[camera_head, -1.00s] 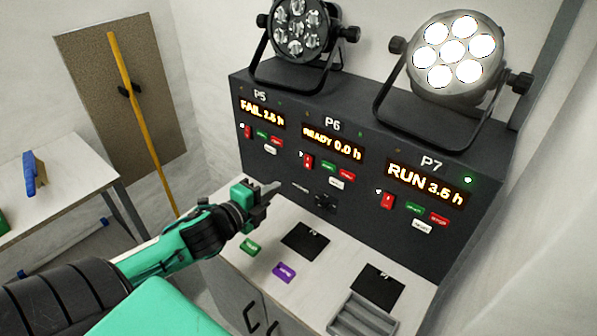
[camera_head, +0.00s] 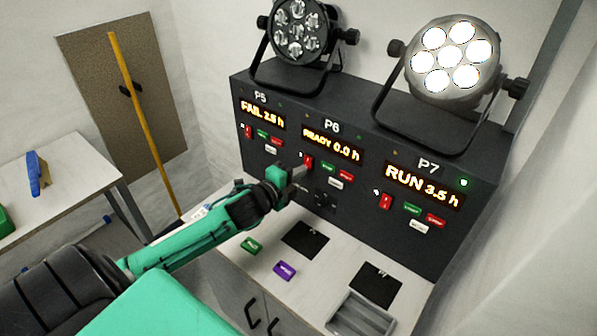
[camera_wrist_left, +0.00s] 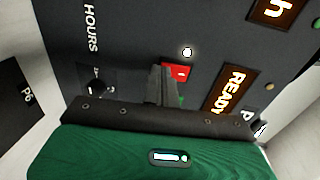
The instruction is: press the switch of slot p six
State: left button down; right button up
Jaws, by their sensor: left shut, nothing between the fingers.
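The P6 slot's red switch (camera_head: 308,162) sits on the dark panel, left of its green and red buttons and under the display (camera_head: 333,144) reading READY 0.0 h. My left gripper (camera_head: 299,174) is shut and empty, with its fingertips just below and in front of the switch. In the left wrist view the shut fingers (camera_wrist_left: 161,82) point at the red switch (camera_wrist_left: 178,73) and partly cover it. I cannot tell whether they touch it. The READY display (camera_wrist_left: 230,88) is to the right there. My right gripper is not in view.
P5 (camera_head: 262,114) reads FAIL 2.5 h, and P7 (camera_head: 424,183) reads RUN 3.5 h with its lamp (camera_head: 451,54) lit. Dark pads, a green tag (camera_head: 251,246), a purple tag (camera_head: 285,270) and a grey tray (camera_head: 360,315) lie on the bench below.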

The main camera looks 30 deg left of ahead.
pick_arm(q)
jog(key=shift+w+t+b, duration=0.25)
jog(key=shift+t+b, duration=0.05)
jog(key=shift+b, duration=0.35)
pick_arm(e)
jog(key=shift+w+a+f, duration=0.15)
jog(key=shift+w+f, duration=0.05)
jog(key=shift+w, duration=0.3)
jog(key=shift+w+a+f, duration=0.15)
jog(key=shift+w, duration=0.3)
